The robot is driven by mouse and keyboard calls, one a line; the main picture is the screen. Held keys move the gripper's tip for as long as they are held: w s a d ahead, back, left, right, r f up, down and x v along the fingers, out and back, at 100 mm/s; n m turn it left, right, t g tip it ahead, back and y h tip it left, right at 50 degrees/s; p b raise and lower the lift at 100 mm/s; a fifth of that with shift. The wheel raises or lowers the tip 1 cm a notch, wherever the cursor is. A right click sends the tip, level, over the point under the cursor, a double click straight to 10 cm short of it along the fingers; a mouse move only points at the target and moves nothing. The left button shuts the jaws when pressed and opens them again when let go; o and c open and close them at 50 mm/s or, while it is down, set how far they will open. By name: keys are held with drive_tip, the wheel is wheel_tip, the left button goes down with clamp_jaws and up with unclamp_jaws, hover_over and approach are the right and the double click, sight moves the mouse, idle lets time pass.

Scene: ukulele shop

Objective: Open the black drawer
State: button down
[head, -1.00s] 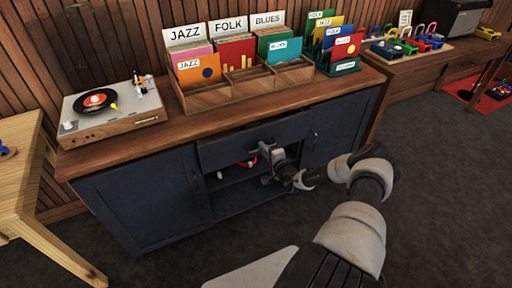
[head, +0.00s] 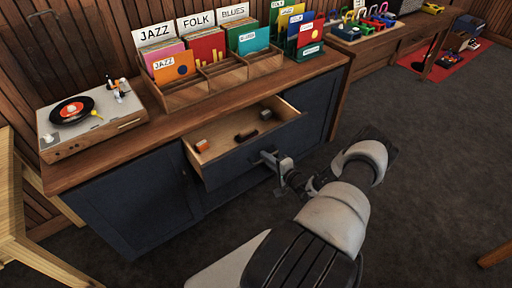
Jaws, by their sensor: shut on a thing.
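The black drawer (head: 236,165) is in the middle of the dark cabinet in the head view. It is pulled out, and its pale wooden inside shows, with a few small orange-red and brown items in it. My gripper (head: 268,158) is at the middle of the drawer front, shut on what looks like its handle. The handle itself is hidden behind the gripper.
A turntable (head: 92,118) and a wooden record rack (head: 215,84) stand on the cabinet top. Cabinet doors (head: 140,200) flank the drawer. A light wooden table (head: 14,215) is at the left. The dark carpet in front is clear.

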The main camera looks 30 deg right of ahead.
drive_tip(key=f+p+v, duration=0.1)
drive_tip(key=v, duration=0.7)
drive_tip(key=shift+s+f, duration=0.25)
drive_tip(key=shift+f, duration=0.1)
drive_tip(key=c, duration=1.8)
unclamp_jaws()
drive_tip(key=shift+c, duration=0.2)
drive_tip(key=v, duration=1.7)
drive_tip(key=shift+s, duration=0.25)
drive_tip(key=shift+r, duration=0.1)
